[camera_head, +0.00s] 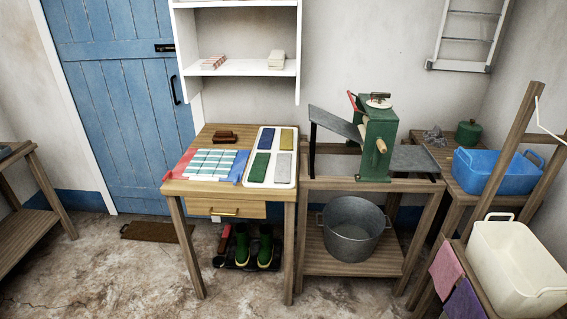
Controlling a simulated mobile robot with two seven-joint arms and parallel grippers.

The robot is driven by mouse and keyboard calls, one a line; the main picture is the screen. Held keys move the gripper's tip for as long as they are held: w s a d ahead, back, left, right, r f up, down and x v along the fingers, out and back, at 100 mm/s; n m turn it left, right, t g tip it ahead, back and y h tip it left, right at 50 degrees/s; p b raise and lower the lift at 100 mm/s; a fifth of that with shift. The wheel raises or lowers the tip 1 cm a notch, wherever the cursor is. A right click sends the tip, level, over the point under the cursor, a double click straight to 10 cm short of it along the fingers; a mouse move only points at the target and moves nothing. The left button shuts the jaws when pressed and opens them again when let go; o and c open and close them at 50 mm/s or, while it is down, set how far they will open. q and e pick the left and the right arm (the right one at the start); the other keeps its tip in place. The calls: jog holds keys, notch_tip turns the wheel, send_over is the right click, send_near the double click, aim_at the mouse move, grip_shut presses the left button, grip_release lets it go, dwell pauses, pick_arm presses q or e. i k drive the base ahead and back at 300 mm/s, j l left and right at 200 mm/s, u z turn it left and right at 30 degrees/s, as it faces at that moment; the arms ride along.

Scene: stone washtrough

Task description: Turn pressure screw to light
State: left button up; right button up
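A green press-like machine (378,140) stands on a wooden stand right of centre. On its top is a pale round dial with a dark knob (378,97), which looks like the pressure screw. Any markings on the dial are too small to read, so its setting cannot be told. A red lever (352,101) sticks up at the machine's upper left, and a wooden handle (381,146) is on its front. A grey sloping board (335,123) is on its left and a flat grey board (415,159) on its right. Neither of my grippers is in view.
A wooden table (205,188) with cloths and a white tray (292,180) stands left of the machine. A metal tub (352,228) sits on the stand's lower shelf. Blue (500,171) and cream (520,268) basins are at the right. The front floor is clear.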

aim_at(380, 94)
jog(key=i+z, duration=0.25)
jog(key=i, duration=0.15)
jog(key=i+z, duration=0.25)
jog(key=i, duration=0.2)
jog(key=i+l, duration=0.25)
jog(key=l, duration=0.15)
jog(key=i+l, duration=0.3)
jog(key=i+l+u, duration=0.1)
jog(key=u, duration=0.4)
jog(key=l+u, duration=0.3)
jog(key=u, duration=0.15)
